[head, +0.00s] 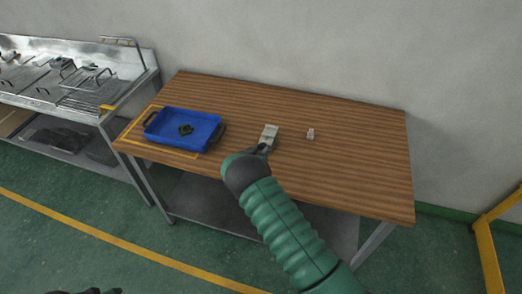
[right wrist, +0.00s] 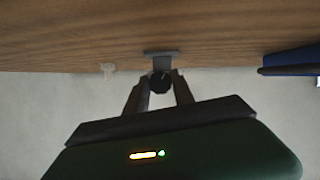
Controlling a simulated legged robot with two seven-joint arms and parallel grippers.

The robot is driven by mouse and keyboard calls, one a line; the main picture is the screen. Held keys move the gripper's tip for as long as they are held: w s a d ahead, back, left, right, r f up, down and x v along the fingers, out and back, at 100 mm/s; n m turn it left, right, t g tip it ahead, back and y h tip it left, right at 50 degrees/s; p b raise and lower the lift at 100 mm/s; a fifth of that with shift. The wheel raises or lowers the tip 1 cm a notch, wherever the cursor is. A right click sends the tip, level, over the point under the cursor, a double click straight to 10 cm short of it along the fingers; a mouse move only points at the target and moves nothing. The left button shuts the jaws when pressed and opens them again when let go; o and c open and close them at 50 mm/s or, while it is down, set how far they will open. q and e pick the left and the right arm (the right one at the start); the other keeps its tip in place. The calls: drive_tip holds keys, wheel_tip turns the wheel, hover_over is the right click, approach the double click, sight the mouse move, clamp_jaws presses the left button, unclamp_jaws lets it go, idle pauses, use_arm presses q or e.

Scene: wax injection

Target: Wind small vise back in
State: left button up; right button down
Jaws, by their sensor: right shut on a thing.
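The small grey vise (head: 270,132) stands on the wooden table, right of the blue tray. My right gripper (head: 262,149) reaches its near side. In the right wrist view, the gripper (right wrist: 160,84) is shut on a dark round part at the near end of the vise (right wrist: 162,55), probably its handle. The fingers hide some of that part, so the gap between the jaws of the vise cannot be judged. A dark sliver (head: 95,291) at the bottom left edge of the head view may be my left gripper; its fingers cannot be made out.
The blue tray (head: 160,136) on the left of the wooden table (head: 350,170) holds a dark green piece (head: 186,130). A small pale object (head: 311,134) stands right of the vise. The table's right side is clear. A metal sink unit (head: 130,85) is far left.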

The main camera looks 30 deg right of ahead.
drive_tip(key=shift+a+f+m+t+y+b, duration=0.1)
drive_tip(key=shift+a+m+t+y+b, duration=0.2)
drive_tip(key=shift+m+b, duration=0.55)
drive_tip(key=m+t+b, duration=0.1)
drive_tip(key=b, duration=0.2)
drive_tip(key=m+t+y+b, duration=0.1)
drive_tip(key=m+b, duration=0.1)
drive_tip(key=b, duration=0.1)
drive_tip(key=m+t+y+b, duration=0.1)
drive_tip(key=m+b, duration=0.1)
drive_tip(key=b, duration=0.2)
drive_tip(key=shift+s+d+f, duration=0.2)
drive_tip(key=shift+d+f, duration=0.05)
drive_tip(key=shift+d, duration=0.05)
drive_tip(key=shift+r+m+t+b, duration=0.25)
drive_tip(key=shift+m+b, duration=0.2)
drive_tip(key=shift+b, duration=0.6)
drive_tip(key=c, duration=1.1)
unclamp_jaws()
drive_tip(key=shift+o, duration=0.2)
